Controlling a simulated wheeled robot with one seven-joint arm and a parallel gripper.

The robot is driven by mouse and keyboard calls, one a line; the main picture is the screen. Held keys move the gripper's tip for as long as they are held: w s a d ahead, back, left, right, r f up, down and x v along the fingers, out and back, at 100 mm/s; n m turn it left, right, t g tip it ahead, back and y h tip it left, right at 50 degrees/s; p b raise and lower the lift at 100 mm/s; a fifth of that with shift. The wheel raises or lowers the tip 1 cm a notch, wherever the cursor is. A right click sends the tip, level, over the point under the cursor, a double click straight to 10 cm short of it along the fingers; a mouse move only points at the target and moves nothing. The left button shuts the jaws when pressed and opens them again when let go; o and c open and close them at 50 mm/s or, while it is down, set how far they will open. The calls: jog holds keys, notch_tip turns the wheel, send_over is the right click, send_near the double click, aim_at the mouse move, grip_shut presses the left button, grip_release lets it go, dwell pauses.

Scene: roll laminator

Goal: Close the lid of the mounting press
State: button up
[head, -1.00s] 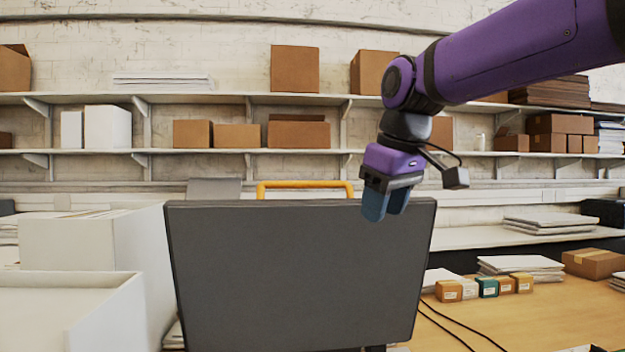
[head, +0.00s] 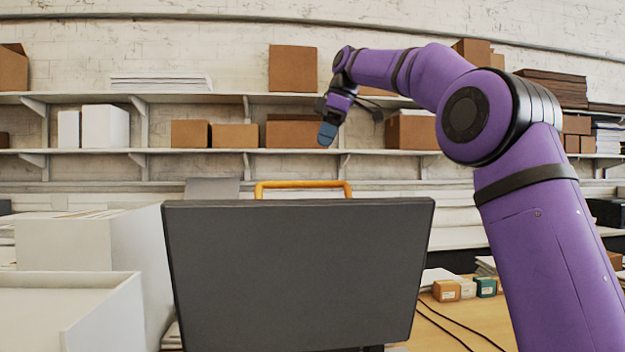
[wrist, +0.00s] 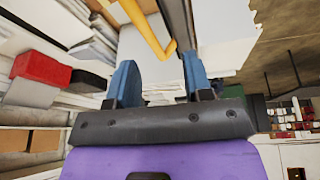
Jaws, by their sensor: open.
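The press lid (head: 298,275) is a large dark grey panel standing raised in the head view, its broad face toward me. A yellow-orange handle (head: 303,184) rises just behind its top edge. My gripper (head: 328,134) is above and beyond the lid, higher than the handle and apart from it. In the wrist view, my gripper (wrist: 160,78) has its two blue fingers spread with nothing between them. The handle (wrist: 146,28) and the lid's dark edge (wrist: 177,22) lie past the fingertips there. The press body is hidden behind the lid.
White boxes (head: 75,250) stand close to the lid's left. A wooden table (head: 455,325) with small boxes (head: 466,288) and black cables is at right. Wall shelves (head: 230,151) with cardboard boxes run behind my gripper.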

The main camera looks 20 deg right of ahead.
jog(key=shift+n+y, duration=0.4)
jog(key=shift+n, duration=0.5)
jog(key=w+f, duration=0.1)
jog(key=f, duration=0.2)
jog(key=w+a+f, duration=0.1)
jog(key=w+f, duration=0.1)
jog(key=f, duration=0.1)
jog(key=w+f, duration=0.1)
jog(key=f, duration=0.3)
jog(key=shift+w+a, duration=0.3)
jog(key=shift+a, duration=0.1)
grip_shut()
